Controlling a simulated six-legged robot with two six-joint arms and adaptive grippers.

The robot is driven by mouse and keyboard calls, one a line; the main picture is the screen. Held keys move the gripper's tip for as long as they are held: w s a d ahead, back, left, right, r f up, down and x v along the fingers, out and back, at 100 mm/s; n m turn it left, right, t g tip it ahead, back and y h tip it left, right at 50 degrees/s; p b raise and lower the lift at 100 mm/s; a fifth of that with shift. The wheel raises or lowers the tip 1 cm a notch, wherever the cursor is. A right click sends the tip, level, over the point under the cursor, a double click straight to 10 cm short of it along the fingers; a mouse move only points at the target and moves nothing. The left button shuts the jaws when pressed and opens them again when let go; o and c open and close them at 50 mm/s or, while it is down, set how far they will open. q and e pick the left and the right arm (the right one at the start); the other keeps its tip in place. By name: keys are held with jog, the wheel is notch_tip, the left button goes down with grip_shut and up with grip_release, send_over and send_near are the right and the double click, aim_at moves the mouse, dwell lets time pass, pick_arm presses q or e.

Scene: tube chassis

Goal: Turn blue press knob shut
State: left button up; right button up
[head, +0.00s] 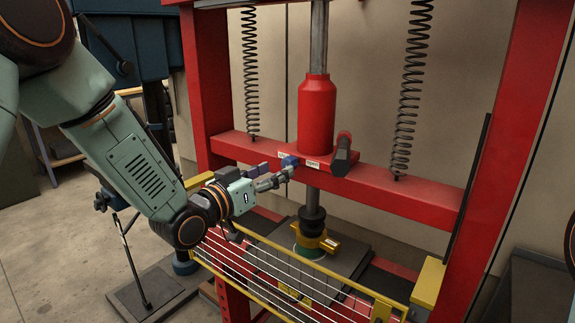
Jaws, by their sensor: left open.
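The blue knob (289,161) sits on the front of the press's red crossbeam, below and left of the red bottle jack (317,113). Small white labels flank it on the beam. My left gripper (286,173) reaches in from the left with its fingertips at the knob. The fingers are open, and part of the knob is hidden behind them. I cannot tell whether the fingertips touch the knob. My right gripper is not in view.
A dark handle (343,157) sticks out of the beam right of the knob. A yellow-framed wire guard (290,272) stands below my arm. Coil springs (409,90) hang on both sides. A brass-coloured part (318,242) lies under the ram.

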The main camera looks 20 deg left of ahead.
aim_at(286, 166)
pick_arm(q)
jog(key=x, duration=0.5)
jog(key=shift+d, duration=0.15)
jog(key=shift+w, duration=0.1)
jog(key=shift+c, duration=0.2)
grip_shut()
